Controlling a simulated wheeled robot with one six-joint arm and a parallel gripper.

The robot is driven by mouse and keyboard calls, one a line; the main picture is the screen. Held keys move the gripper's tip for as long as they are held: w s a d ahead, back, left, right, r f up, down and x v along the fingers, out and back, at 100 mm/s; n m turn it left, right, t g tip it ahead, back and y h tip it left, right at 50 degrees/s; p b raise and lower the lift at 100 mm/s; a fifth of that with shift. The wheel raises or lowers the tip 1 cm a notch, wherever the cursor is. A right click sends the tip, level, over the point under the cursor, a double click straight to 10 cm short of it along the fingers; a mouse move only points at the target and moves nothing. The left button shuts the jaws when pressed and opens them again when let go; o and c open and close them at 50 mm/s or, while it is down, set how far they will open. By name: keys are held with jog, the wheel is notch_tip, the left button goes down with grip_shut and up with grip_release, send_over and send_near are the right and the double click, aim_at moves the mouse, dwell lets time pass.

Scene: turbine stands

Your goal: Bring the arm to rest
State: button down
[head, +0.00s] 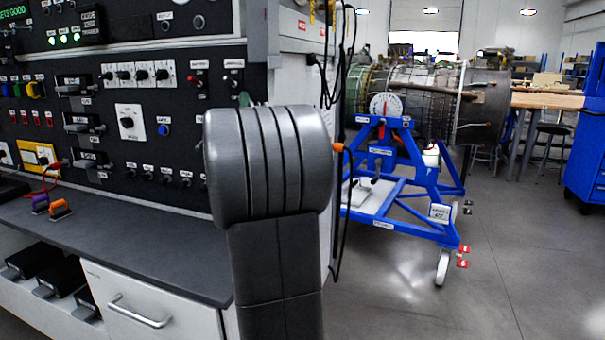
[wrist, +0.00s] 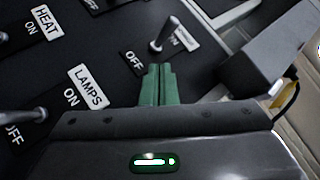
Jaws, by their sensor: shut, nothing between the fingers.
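My gripper (wrist: 157,72) shows in the wrist view as two green fingers pressed together, shut and empty. The fingertips are close below a metal toggle switch (wrist: 165,34) with OFF and ON labels; a small gap shows between them in the picture. Whether they touch cannot be told. In the head view my grey arm stands upright in the middle, in front of the black control panel (head: 110,115). My gripper cannot be made out clearly there.
A LAMPS switch (wrist: 28,115) is at the left of the wrist view. A dark worktop (head: 130,240) juts out below the panel. A blue turbine stand (head: 390,200) bears an engine (head: 430,95) at right. Grey floor (head: 520,260) is clear at the front right.

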jog(key=shift+d+f+n+g+y, duration=0.1)
jog(key=shift+f+n+g+y, duration=0.15)
jog(key=shift+f+n+y, duration=0.35)
jog(key=shift+f+n+g+y, duration=0.25)
jog(key=shift+n+y, duration=0.35)
jog(key=shift+y, duration=0.3)
